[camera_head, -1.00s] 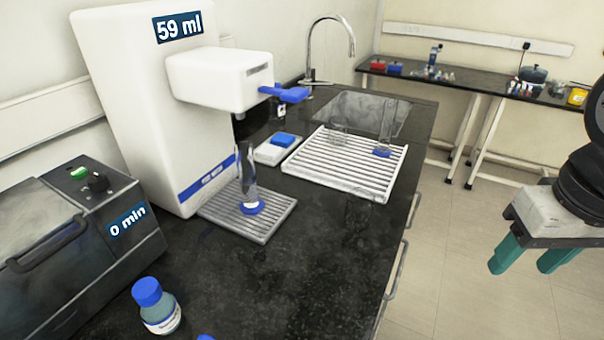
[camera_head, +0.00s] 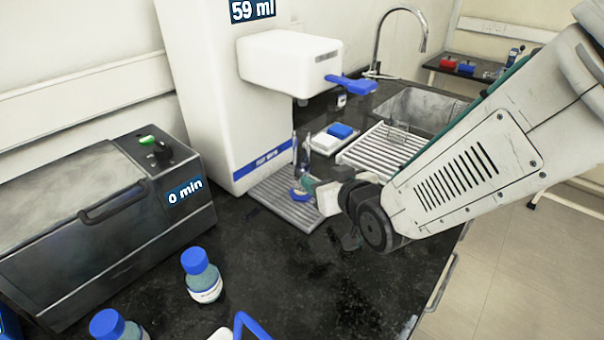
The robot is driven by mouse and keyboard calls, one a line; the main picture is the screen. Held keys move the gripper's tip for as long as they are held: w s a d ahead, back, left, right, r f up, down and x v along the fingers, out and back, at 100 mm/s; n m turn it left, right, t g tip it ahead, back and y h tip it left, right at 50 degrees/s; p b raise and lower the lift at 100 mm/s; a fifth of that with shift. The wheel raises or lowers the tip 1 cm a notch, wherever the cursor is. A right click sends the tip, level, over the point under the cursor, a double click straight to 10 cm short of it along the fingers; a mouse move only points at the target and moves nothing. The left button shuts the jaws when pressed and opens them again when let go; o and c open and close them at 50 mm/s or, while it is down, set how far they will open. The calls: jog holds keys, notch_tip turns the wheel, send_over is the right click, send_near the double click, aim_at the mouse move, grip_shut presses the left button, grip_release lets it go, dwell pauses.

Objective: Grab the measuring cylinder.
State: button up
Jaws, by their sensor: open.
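The measuring cylinder (camera_head: 303,155) is clear with a blue base and stands upright on the grey ribbed tray (camera_head: 283,205) below the dispenser's spout. My gripper (camera_head: 307,184) is open, its teal fingertips at the lower part of the cylinder, just above the blue base. The wrist comes in from the right. The fingers look small and partly hidden, so I cannot tell whether they sit around the cylinder or only beside it, or whether they touch it.
The white dispenser (camera_head: 205,90) reads 59 ml. A grey machine (camera_head: 95,215) reading 0 min stands left. Blue-capped bottles (camera_head: 203,278) stand in front. A white drying rack (camera_head: 372,150) lies behind my arm, partly hidden. The black counter (camera_head: 330,290) is clear at front right.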

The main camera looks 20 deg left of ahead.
aim_at(298, 168)
jog(key=shift+s+a+f+y, duration=0.15)
jog(key=shift+a, duration=0.25)
jog(key=shift+s+a+f+y, duration=0.1)
jog(key=shift+s+a+y, duration=0.05)
jog(key=shift+a, duration=0.2)
jog(key=shift+a+f, duration=0.1)
jog(key=shift+a, duration=0.25)
jog(key=x, duration=0.7)
jog(key=shift+w+a, duration=0.2)
jog(key=shift+r, duration=0.2)
grip_shut()
jog(key=shift+r, duration=0.15)
